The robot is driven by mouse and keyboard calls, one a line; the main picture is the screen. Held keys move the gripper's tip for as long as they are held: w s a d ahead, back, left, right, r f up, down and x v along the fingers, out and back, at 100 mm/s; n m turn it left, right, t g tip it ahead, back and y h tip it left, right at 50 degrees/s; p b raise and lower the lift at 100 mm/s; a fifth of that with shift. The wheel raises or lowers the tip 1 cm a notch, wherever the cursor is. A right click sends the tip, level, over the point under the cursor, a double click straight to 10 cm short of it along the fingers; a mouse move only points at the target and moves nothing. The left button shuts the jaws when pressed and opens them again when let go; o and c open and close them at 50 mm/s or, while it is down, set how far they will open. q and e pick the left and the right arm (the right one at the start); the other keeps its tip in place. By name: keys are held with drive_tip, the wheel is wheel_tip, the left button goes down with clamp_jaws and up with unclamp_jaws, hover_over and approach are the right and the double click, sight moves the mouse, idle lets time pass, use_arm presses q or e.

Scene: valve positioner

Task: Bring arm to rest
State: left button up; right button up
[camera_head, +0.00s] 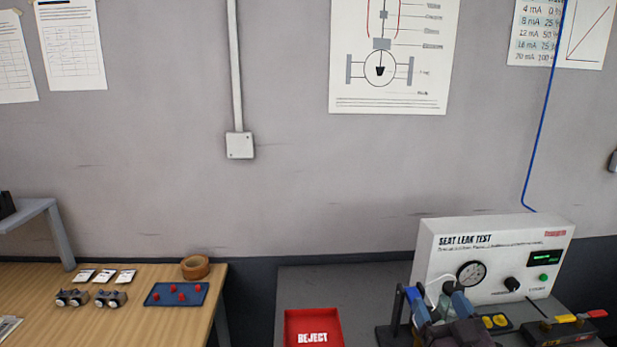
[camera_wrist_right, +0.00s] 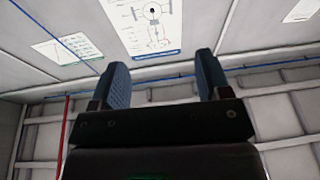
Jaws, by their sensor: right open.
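My right gripper (camera_head: 440,306) shows at the lower right of the head view, in front of the seat leak test box (camera_head: 540,230). Its two blue fingers point up and stand apart. In the right wrist view my right gripper (camera_wrist_right: 160,85) is open with nothing between its fingers, and the wall and ceiling show behind it. My left gripper is in neither view.
A red reject tray (camera_head: 313,315) stands on the grey bench (camera_head: 300,285) left of my right gripper. A wooden table (camera_head: 110,325) at the left holds a blue tray (camera_head: 160,298), a tape roll (camera_head: 195,267) and small metal parts (camera_head: 110,298). A gap separates table and bench.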

drive_tip(key=s+d+f+m+g+h, duration=0.4)
drive_tip(key=s+d+f+g+h, duration=0.1)
drive_tip(key=s+d+f+h, duration=0.15)
drive_tip(key=s+a+f+n+g+y, duration=0.1)
drive_tip(key=s+f+g+y, duration=0.1)
drive_tip(key=s+f+g, duration=0.65)
drive_tip(key=s+a+f+n+g+y, duration=0.1)
drive_tip(key=s+f+g, duration=0.25)
drive_tip(key=s, duration=0.95)
use_arm(q)
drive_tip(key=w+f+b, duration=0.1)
drive_tip(key=b, duration=0.2)
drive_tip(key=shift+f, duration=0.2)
use_arm(e)
drive_tip(key=w+f+n+t, duration=0.1)
drive_tip(key=w+f+t, duration=0.6)
drive_tip(key=f, duration=0.5)
drive_tip(key=shift+f+t+y, duration=0.2)
drive_tip(key=shift+t+y, duration=0.1)
drive_tip(key=shift+y, duration=0.05)
drive_tip(key=shift+a, duration=0.1)
